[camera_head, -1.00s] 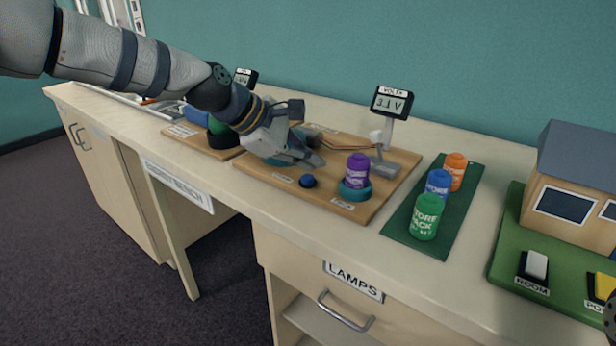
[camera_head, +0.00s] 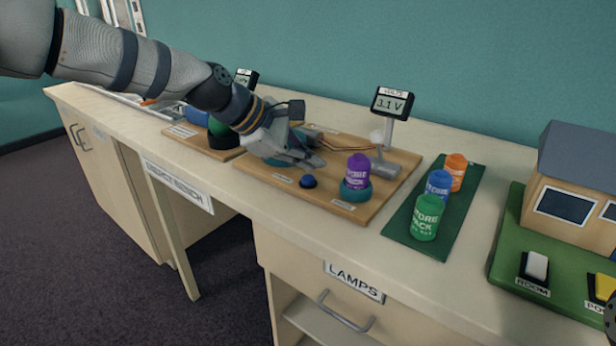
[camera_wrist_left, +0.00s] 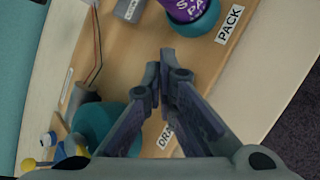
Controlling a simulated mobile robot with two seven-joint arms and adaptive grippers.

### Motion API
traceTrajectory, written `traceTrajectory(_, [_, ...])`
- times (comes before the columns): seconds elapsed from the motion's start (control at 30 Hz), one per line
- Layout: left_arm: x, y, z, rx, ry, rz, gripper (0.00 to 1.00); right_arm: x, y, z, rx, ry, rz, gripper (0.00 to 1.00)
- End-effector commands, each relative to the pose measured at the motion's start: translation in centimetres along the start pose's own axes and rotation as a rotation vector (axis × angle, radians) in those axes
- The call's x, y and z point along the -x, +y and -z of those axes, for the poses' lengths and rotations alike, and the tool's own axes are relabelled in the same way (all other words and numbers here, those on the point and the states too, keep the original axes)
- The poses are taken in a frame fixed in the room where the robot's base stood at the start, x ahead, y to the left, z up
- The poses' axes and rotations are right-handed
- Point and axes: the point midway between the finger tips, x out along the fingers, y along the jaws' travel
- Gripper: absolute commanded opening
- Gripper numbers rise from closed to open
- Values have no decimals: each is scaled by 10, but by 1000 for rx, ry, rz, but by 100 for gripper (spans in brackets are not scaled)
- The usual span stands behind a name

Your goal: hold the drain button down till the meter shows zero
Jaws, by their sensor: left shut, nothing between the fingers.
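The drain button is a small dark blue dome (camera_head: 308,181) on the front of a wooden board (camera_head: 262,182). The volts meter (camera_head: 393,103) stands on a post at the back of the board and reads 3.1 V. My left gripper (camera_head: 320,162) is shut and empty, its tips just behind and above the button in the head view. In the left wrist view the shut fingers (camera_wrist_left: 166,76) are over the board beside the partly covered drain label (camera_wrist_left: 165,136). The button is not visible there, and contact cannot be seen.
A purple pack (camera_head: 357,168) sits in a teal ring (camera_head: 354,191) right of the button. Several packs stand on a green mat (camera_head: 398,222). A model house (camera_head: 570,190) stands at the right. Another board (camera_head: 206,143) with a meter lies left.

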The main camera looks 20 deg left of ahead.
Motion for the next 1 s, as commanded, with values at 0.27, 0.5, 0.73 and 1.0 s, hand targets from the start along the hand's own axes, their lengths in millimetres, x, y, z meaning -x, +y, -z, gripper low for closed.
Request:
traceTrajectory(0.27, [0,0,0,0,0,0,0,0,0,0,0,0,0,0])
traceTrajectory(0.5, [-5,-3,3,-1,0,-1,0,3,0,2,0,8,0,0])
traceTrajectory(0.73, [-6,-4,4,-1,0,0,0,3,0,1,0,7,0,0])
traceTrajectory(1.0, [-7,-5,5,0,0,0,0,3,0,1,0,7,0,0])
